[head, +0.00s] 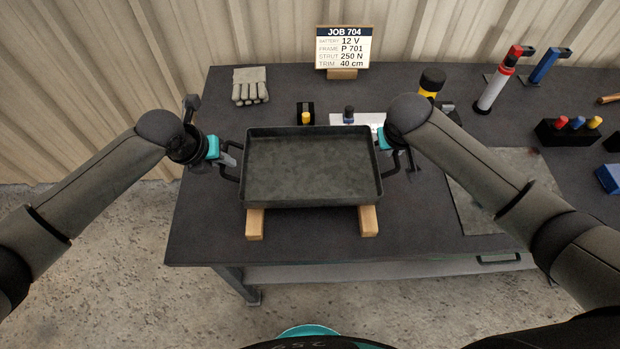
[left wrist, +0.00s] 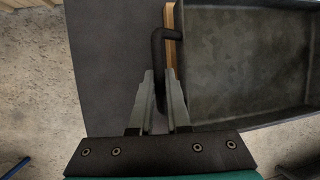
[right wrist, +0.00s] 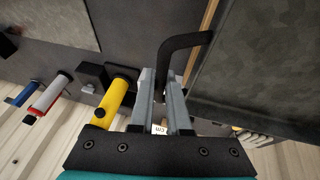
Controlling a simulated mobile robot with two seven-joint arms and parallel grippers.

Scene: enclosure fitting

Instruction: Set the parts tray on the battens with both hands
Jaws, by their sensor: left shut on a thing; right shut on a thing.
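The parts tray (head: 312,168) is a dark, empty, rectangular tray with a black handle at each end. It sits over two wooden battens (head: 255,224) (head: 368,221), whose near ends stick out below its front edge. I cannot tell whether it touches them. My left gripper (head: 231,160) is shut on the tray's left handle, which shows between the fingers in the left wrist view (left wrist: 160,75). My right gripper (head: 396,153) is shut on the right handle, which shows between the fingers in the right wrist view (right wrist: 172,65). The tray looks about level.
A job sign (head: 343,48) stands at the back of the dark workbench (head: 205,235). Grey gloves (head: 250,86) lie back left. Behind the tray are small holders. To the right are a yellow cylinder (head: 431,82), a red-and-white cylinder (head: 495,88) and a grey plate (head: 505,180).

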